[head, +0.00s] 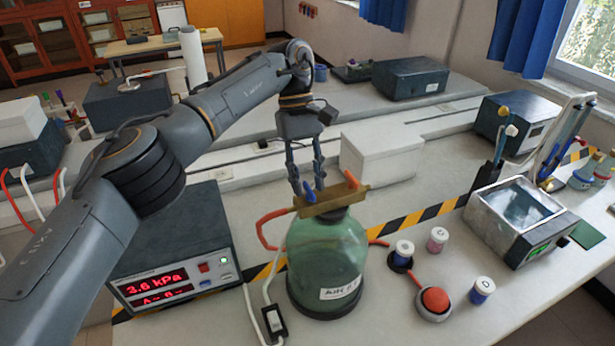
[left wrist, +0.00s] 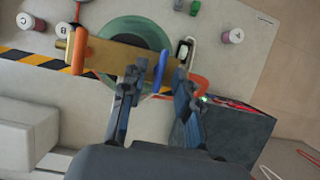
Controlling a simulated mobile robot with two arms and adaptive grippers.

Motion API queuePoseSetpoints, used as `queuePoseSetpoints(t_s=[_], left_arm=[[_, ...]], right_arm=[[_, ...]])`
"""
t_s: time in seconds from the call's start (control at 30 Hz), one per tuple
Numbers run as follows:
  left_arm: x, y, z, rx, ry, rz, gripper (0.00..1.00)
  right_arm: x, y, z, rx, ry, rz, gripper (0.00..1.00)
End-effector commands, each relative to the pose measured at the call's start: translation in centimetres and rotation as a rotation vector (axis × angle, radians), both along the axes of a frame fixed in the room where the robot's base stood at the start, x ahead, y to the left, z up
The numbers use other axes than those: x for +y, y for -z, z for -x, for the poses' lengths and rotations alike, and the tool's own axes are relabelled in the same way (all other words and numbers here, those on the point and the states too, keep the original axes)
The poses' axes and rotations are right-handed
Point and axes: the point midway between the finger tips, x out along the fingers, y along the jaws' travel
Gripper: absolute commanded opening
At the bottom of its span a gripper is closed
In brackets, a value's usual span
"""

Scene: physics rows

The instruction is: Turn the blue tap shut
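The blue tap (head: 309,192) sits on the left part of a brass bar (head: 335,200) on top of a green glass bottle (head: 326,258). An orange tap (head: 351,179) sits at the bar's right end. My left gripper (head: 308,187) points down at the blue tap, fingers apart. In the left wrist view, the blue tap (left wrist: 157,72) shows between the fingertips of my left gripper (left wrist: 155,76), its handle lying across the brass bar (left wrist: 110,57). The orange tap (left wrist: 78,50) is off to the left there. Whether a finger touches the blue tap I cannot tell. My right gripper is out of view.
A pressure display box (head: 170,255) reading 3.6 kPa stands left of the bottle. A red button (head: 434,301) and small labelled jars (head: 482,290) are to the right, near a metal bath (head: 517,215). A white box (head: 382,152) stands behind. Red tubing runs beside the bottle.

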Motion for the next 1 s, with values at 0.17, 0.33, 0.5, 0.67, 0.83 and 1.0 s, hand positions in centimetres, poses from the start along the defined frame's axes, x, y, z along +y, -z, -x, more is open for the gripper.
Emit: queuePoseSetpoints(t_s=[0.17, 0.33, 0.5, 0.67, 0.83, 1.0], left_arm=[[0.0, -1.0, 0.0, -0.002, -0.001, 0.001, 0.31], [-0.1, -4.3, -0.1, -0.003, -0.001, 0.001, 0.31], [-0.1, -8.1, -0.1, -0.005, -0.002, -0.002, 0.31], [0.0, -9.1, -0.1, 0.0, 0.0, -0.005, 0.31], [0.0, -9.9, -0.1, -0.002, -0.001, -0.001, 0.31], [0.0, -10.0, -0.1, -0.001, 0.0, 0.0, 0.31]], right_arm=[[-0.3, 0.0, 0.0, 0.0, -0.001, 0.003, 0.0], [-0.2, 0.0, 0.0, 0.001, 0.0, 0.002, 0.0], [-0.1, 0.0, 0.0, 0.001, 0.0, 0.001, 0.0], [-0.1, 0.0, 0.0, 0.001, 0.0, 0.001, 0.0], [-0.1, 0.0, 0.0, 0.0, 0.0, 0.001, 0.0], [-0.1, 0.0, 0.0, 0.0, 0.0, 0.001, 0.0]])
